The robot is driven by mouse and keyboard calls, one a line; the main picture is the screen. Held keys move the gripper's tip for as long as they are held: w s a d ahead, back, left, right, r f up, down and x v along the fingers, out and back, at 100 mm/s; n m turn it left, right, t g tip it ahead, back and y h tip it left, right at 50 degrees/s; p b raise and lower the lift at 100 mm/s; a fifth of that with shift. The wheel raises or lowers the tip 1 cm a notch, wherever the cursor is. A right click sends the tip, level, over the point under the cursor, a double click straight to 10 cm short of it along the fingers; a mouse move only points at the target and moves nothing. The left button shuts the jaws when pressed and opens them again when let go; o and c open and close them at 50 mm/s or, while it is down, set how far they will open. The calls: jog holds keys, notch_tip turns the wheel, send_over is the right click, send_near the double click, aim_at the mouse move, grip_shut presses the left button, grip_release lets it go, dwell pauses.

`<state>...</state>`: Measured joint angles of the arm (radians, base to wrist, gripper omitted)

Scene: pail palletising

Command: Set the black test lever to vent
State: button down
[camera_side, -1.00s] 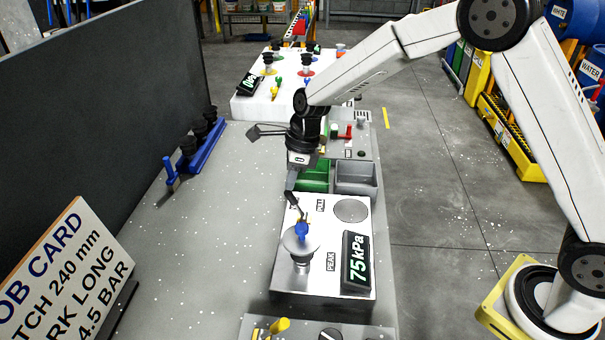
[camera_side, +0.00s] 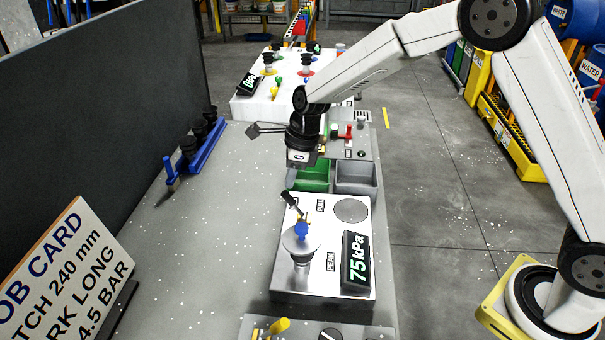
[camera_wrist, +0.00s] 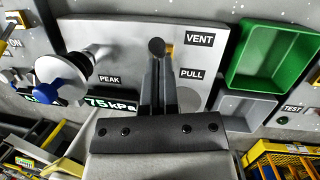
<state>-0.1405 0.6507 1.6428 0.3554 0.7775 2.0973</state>
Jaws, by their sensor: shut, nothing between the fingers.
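The black test lever (camera_side: 290,203) stands on the white test panel (camera_side: 278,270), its tip leaning toward the upper left in the side view. In the wrist view its round black knob (camera_wrist: 157,46) shows left of the VENT label (camera_wrist: 200,39), just past my fingertips. The PULL label (camera_wrist: 191,74) is lower. My gripper (camera_wrist: 156,62) is shut and empty. In the side view my gripper's body is above and behind the lever, over the bins, and its fingers cannot be made out. Whether fingertips and lever touch is unclear.
A blue-handled plunger (camera_side: 301,231) and a 75 kPa display (camera_side: 356,262) are on the panel. A green bin (camera_wrist: 271,57) and a grey bin (camera_side: 357,178) are behind it. A job card (camera_side: 65,270) stands at left. The grey table between is mostly clear.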

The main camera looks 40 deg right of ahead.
jog(key=w+v, duration=0.1)
jog(key=v, duration=1.1)
jog(key=shift+s+r, duration=0.25)
jog(key=shift+s, duration=0.05)
jog(key=shift+f, duration=0.1)
jog(key=s+d+f+n+h, duration=0.1)
jog(key=s+d+f+n, duration=0.1)
jog(key=s+n, duration=0.5)
jog(key=s+d+f+n+t+h, duration=0.1)
jog(key=s+d+f+n, duration=0.2)
jog(key=s+f+n, duration=0.2)
jog(key=s+d+f+n+h, duration=0.1)
jog(key=s+d+f+n, duration=0.2)
jog(key=s+n, duration=0.6)
jog(key=n, duration=0.4)
jog(key=shift+f+t, duration=0.2)
jog(key=shift+t, duration=0.2)
